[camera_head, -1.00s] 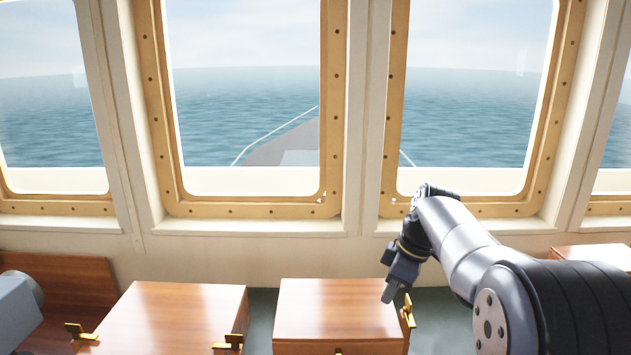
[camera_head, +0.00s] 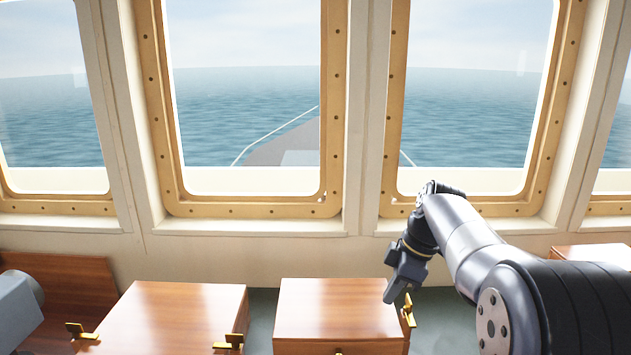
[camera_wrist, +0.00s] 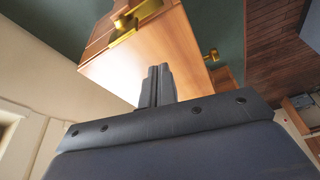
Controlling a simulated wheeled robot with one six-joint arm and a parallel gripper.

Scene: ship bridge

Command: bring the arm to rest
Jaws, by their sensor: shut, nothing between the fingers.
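My gripper (camera_head: 391,297) hangs fingers down by the right edge of the middle wooden cabinet (camera_head: 335,308) in the head view. Its fingers are together with nothing between them. In the wrist view my gripper (camera_wrist: 157,72) is shut, and the cabinet's wooden face (camera_wrist: 150,50) lies beyond the fingertips. I cannot tell whether the fingertips touch the cabinet. My arm reaches in from the right and bends down at the wrist.
A brass handle (camera_head: 408,310) stands on the cabinet's right side, close to my gripper. Another wooden cabinet (camera_head: 175,312) stands to the left, with brass fittings. Green floor (camera_head: 445,315) shows to the right. The window wall (camera_head: 240,255) rises behind.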

